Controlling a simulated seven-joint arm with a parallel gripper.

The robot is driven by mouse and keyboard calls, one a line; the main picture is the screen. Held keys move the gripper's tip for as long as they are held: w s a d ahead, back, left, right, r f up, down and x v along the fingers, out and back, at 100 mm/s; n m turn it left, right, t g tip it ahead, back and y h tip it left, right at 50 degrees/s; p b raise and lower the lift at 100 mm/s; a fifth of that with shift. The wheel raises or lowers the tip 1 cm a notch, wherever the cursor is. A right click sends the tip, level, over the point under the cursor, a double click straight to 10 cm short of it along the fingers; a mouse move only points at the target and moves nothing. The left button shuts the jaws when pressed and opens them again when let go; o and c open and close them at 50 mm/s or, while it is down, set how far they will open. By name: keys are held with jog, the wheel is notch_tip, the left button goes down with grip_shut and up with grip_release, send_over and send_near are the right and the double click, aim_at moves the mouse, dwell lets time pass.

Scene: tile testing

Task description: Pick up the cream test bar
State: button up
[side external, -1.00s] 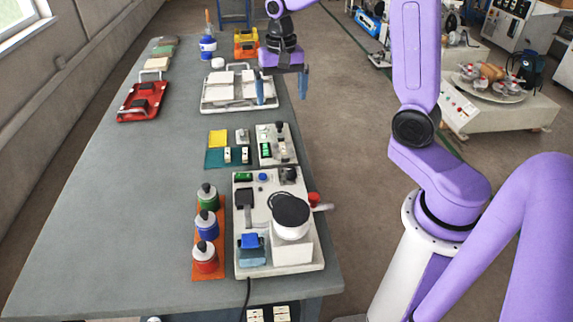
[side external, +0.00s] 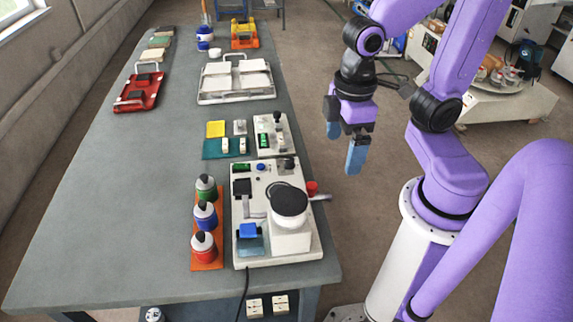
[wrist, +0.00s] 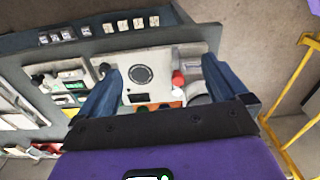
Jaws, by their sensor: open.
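In the side view, a flat cream bar (side external: 152,55) lies at the far left of the grey bench, beside a grey-green bar (side external: 159,43). It looks like the cream test bar, but it is small in view. Two small cream pieces also sit on the teal mat (side external: 210,155); I cannot tell whether either is a test bar. My gripper (side external: 345,145) is open and empty, off the bench's right edge and far from the cream bar. In the wrist view my gripper (wrist: 160,75) points towards the testing machine, with nothing between its fingers.
The white machine (side external: 255,256) stands on the near right of the bench (side external: 120,200). Three capped bottles stand on an orange strip (side external: 208,259) beside it. A white tray (side external: 238,98) with pale slabs and a red tray (side external: 128,106) lie farther back. The bench's left middle is clear.

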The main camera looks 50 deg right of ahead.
jog(key=s, duration=0.1)
jog(key=s+n, duration=0.2)
jog(key=shift+d+f, duration=0.2)
jog(key=shift+d, duration=0.05)
jog(key=shift+s+n, duration=0.3)
jog(key=shift+s, duration=0.05)
jog(key=shift+c, duration=0.9)
jog(key=shift+s+d+f, duration=0.1)
jog(key=shift+s, duration=0.05)
jog(key=c, duration=0.8)
jog(key=m+t+h, duration=0.3)
jog(key=m+h, duration=0.1)
jog(key=m, duration=1.7)
send_over(282, 141)
jog(key=s+a, duration=0.5)
jog(key=shift+a+x, duration=0.15)
jog(key=shift+x, duration=2.75)
jog(key=shift+a+x, duration=0.15)
jog(key=shift+x, duration=2.75)
jog(key=shift+a+x, duration=0.15)
jog(key=shift+x, duration=2.8)
